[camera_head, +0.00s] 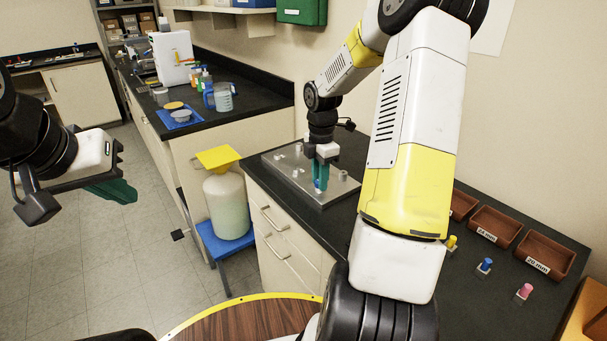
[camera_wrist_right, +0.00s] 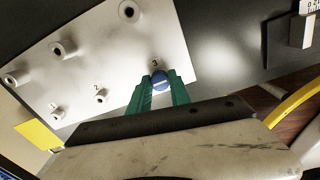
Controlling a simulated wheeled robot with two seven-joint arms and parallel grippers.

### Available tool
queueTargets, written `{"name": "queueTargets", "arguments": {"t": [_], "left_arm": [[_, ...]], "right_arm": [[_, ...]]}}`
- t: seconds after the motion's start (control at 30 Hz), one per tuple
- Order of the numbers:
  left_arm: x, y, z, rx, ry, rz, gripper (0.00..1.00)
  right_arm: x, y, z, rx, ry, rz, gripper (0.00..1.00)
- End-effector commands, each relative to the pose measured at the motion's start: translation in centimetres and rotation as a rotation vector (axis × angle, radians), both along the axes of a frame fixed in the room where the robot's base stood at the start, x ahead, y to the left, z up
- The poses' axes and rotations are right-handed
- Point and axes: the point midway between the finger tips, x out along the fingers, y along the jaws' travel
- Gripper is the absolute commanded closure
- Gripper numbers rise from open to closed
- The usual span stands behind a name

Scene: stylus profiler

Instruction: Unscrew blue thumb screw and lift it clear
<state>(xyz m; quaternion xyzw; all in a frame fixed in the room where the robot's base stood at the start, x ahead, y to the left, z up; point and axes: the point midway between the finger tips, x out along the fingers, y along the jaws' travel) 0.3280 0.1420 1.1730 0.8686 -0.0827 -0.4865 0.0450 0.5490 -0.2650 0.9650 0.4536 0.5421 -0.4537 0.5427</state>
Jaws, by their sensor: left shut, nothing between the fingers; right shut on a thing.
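The blue thumb screw (camera_wrist_right: 160,80) sits between the green fingertips of my right gripper (camera_wrist_right: 164,86), beside the mark 3 on the metal plate (camera_wrist_right: 100,40). In the head view my right gripper (camera_head: 320,178) points down over the near part of the plate (camera_head: 325,196), shut on the screw, with a little blue showing at its fingertips. I cannot tell whether the screw is still seated in the plate or raised. My left gripper (camera_head: 122,192) is shut and empty, out over the floor at the left.
Several pale posts stand on the plate, two marked 1 and 2. Brown bins (camera_head: 490,226) stand at the right, with a yellow screw (camera_head: 452,241), another blue screw (camera_head: 486,266) and a pink screw (camera_head: 525,291) before them. A carboy (camera_head: 228,206) stands left of the bench.

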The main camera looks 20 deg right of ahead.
Motion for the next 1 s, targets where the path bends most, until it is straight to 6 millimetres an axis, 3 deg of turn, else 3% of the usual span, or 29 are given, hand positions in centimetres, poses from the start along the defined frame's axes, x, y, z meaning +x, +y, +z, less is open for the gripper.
{"name": "queueTargets", "arguments": {"t": [0.4,0.5,0.63,0.67,0.7,1.0], "left_arm": [[0.00,0.00,0.00,0.000,0.000,0.000,1.00],[0.00,0.00,0.00,0.000,0.000,0.000,1.00],[0.00,0.00,0.00,0.000,0.000,0.000,1.00],[0.00,0.00,0.00,0.000,0.000,0.000,1.00],[0.00,0.00,0.00,0.000,0.000,0.000,1.00],[0.00,0.00,0.00,0.000,0.000,0.000,1.00]], "right_arm": [[0.00,-0.04,-0.11,0.002,0.000,1.053,1.00],[-0.02,0.01,-0.12,0.002,0.000,1.245,1.00],[-0.02,0.02,-0.13,0.001,0.001,1.269,1.00],[-0.03,0.02,-0.13,0.001,0.001,1.268,0.70],[-0.03,0.02,-0.13,0.001,0.002,1.267,0.64],[0.00,0.07,-0.04,0.000,0.001,1.230,0.64]]}}
